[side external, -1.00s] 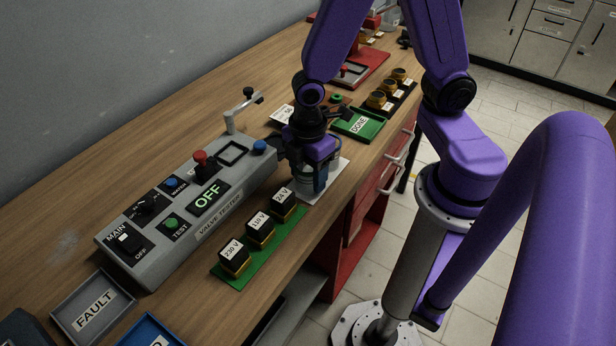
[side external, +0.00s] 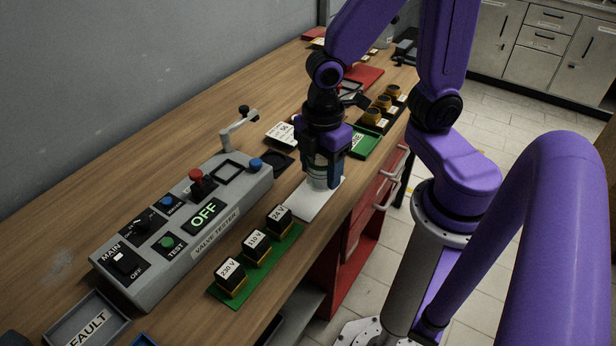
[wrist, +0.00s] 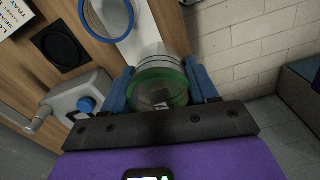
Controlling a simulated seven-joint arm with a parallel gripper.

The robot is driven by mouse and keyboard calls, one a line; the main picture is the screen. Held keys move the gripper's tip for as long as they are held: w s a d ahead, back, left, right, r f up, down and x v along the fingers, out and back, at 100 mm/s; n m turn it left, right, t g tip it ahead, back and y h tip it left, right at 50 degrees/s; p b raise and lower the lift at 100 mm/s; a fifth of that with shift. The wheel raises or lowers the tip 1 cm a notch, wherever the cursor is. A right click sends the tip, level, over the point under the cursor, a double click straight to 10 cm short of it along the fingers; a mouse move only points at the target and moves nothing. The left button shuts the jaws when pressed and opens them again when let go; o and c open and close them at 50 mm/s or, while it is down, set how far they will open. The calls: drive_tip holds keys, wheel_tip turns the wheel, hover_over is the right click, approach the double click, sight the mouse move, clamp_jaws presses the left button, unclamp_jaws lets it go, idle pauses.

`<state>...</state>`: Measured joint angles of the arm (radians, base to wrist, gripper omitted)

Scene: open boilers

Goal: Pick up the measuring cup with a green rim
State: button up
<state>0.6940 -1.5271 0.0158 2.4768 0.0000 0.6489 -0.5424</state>
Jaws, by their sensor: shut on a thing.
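The measuring cup with a green rim (wrist: 161,90) is clear and sits between the blue fingers of my gripper (wrist: 162,92) in the wrist view. The fingers touch its two sides, and my gripper is shut on it. In the side view my gripper (side external: 320,182) points down at the white mat (side external: 304,206), with the cup mostly hidden by the fingers. I cannot tell whether the cup's base is clear of the mat. A second round vessel with a blue rim (wrist: 131,16) is on the mat beyond the cup in the wrist view.
The grey valve tester (side external: 225,215) with its crank stands to the left. A green strip of black-and-yellow blocks (side external: 254,243) lies in front. A green tray (side external: 363,143) and yellow-topped parts (side external: 384,103) lie behind my gripper. The table edge is close on the right.

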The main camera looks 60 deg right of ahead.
drive_tip(key=s+d+r, duration=0.3)
drive_tip(key=s+r, duration=0.3)
drive_tip(key=s, duration=0.4)
drive_tip(key=w+a+f+m, duration=0.25)
drive_tip(key=w+m, duration=0.35)
drive_tip(key=w, duration=0.8)
drive_tip(key=shift+w+d+f+m, duration=0.95)
drive_tip(key=shift+w+f, duration=0.4)
drive_tip(key=shift+w, duration=0.8)
drive_tip(key=shift+w+d+f+m, duration=0.95)
drive_tip(key=shift+w+f, duration=0.45)
drive_tip(key=shift+w, duration=0.7)
drive_tip(key=shift+w+d+f+m, duration=0.75)
drive_tip(key=shift+w+f+m, duration=0.5)
drive_tip(key=shift+w, duration=0.9)
drive_tip(key=shift+f, duration=0.35)
drive_tip(key=shift+f, duration=0.45)
drive_tip(key=shift+f, duration=0.1)
drive_tip(key=shift+f, duration=0.25)
